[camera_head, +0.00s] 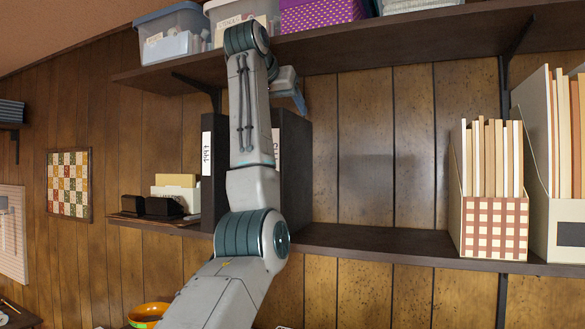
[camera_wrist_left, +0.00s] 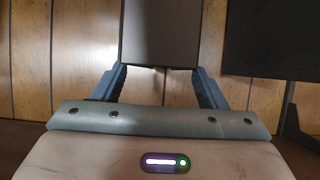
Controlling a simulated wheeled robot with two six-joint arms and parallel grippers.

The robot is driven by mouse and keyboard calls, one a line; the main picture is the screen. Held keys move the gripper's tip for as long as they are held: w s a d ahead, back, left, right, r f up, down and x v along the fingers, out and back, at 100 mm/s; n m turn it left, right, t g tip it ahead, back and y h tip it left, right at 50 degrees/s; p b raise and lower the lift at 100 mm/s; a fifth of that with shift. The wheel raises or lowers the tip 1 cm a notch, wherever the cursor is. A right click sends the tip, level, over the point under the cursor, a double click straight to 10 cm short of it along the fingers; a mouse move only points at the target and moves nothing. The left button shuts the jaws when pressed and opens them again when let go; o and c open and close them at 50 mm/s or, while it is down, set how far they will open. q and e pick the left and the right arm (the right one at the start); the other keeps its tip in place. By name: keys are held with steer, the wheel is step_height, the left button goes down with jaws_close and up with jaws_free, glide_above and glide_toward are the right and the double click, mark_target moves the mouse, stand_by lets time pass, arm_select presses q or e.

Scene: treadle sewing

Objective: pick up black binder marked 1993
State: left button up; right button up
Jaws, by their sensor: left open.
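Two black binders stand on the middle shelf in the head view. The left one (camera_head: 214,170) has a white label with a vertical number that I cannot read surely. The right one (camera_head: 296,165) is partly hidden behind my left arm, and only a sliver of its label shows, so I cannot confirm 1993. My left gripper (camera_head: 299,101) is up near the top of the right binder. In the left wrist view, the open fingers of this gripper (camera_wrist_left: 160,72) stand on either side of a dark panel (camera_wrist_left: 160,30), likely a binder. Contact cannot be told. My right gripper is out of view.
Another dark panel (camera_wrist_left: 268,38) is at the right in the wrist view. The upper shelf (camera_head: 400,42) with bins overhangs the binders. A checked file holder (camera_head: 494,228) stands to the right, with bare shelf (camera_head: 375,240) between. Small dark boxes (camera_head: 163,206) sit left.

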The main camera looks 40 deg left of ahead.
arm_select(q)
steer(key=p+x, duration=0.1)
steer(key=x, duration=0.2)
steer(key=shift+a+r+p, duration=0.15)
steer(key=shift+r+p, duration=0.1)
steer(key=shift+p, duration=0.05)
steer(key=shift+w+a+f, duration=0.15)
steer(key=shift+w+f, duration=0.1)
steer(key=shift+f, duration=0.05)
steer(key=shift+s+d+r, duration=0.1)
steer(key=shift+d, duration=0.1)
steer(key=c, duration=0.5)
steer(key=shift+r, duration=0.1)
jaws_close()
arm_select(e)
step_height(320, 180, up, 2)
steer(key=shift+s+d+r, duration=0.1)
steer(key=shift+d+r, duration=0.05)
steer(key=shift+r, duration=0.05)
